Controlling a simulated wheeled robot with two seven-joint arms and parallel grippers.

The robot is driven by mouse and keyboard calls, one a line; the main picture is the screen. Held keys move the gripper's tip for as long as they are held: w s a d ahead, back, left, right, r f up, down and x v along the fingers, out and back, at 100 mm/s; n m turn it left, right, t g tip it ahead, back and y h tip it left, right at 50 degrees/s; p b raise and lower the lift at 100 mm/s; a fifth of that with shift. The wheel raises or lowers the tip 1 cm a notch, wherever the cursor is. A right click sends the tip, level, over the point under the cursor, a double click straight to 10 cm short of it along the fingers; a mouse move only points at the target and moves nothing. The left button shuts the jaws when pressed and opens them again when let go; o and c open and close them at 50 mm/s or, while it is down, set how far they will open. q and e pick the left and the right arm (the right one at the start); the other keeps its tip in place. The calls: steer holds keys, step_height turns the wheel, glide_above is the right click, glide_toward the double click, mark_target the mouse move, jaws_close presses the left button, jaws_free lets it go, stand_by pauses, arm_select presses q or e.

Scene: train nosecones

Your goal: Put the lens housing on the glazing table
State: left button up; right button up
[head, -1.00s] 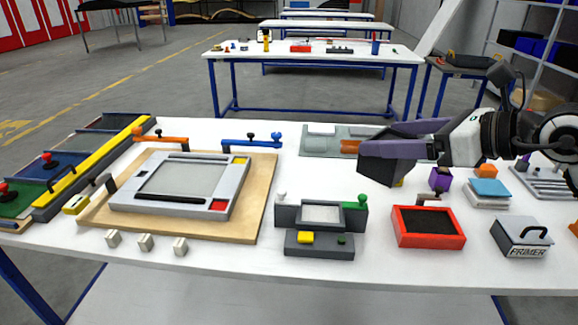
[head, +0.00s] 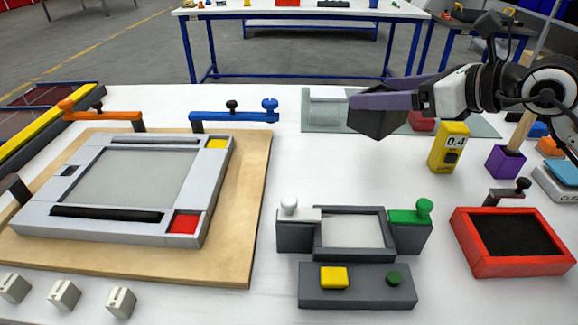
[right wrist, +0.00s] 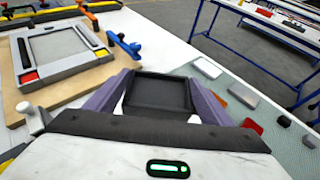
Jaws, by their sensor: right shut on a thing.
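My right gripper (head: 398,98), with purple fingers, is shut on a dark grey box-like piece, which I take for the lens housing (head: 374,124). It is held in the air over the back of the white table. In the right wrist view the housing (right wrist: 158,92) shows a square recessed face between both fingers. I cannot tell for sure which fixture is the glazing table. A small dark grey fixture (head: 296,238) with a pale square centre, a white knob and a green knob stands at front centre. A larger light grey frame (head: 190,200) lies on a wooden board. My left gripper is not in view.
A grey-green mat (head: 314,122) lies behind the held housing. A yellow "0.4" block (head: 449,148), a purple holder (head: 506,162) and a red tray (head: 465,240) stand to the right. Orange (head: 112,116) and blue (head: 220,117) clamps stand behind the board.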

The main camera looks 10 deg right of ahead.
step_height(320, 180, down, 2)
steer(key=shift+w+f+b, duration=0.1)
steer(key=shift+w+b, duration=0.05)
steer(key=shift+b, duration=0.2)
step_height(320, 180, down, 9)
steer(key=shift+f+b, duration=0.2)
steer(key=shift+b, duration=0.2)
steer(key=o, duration=0.8)
steer(key=shift+f, duration=0.2)
steer(key=o, duration=0.4)
steer(key=shift+r, duration=0.1)
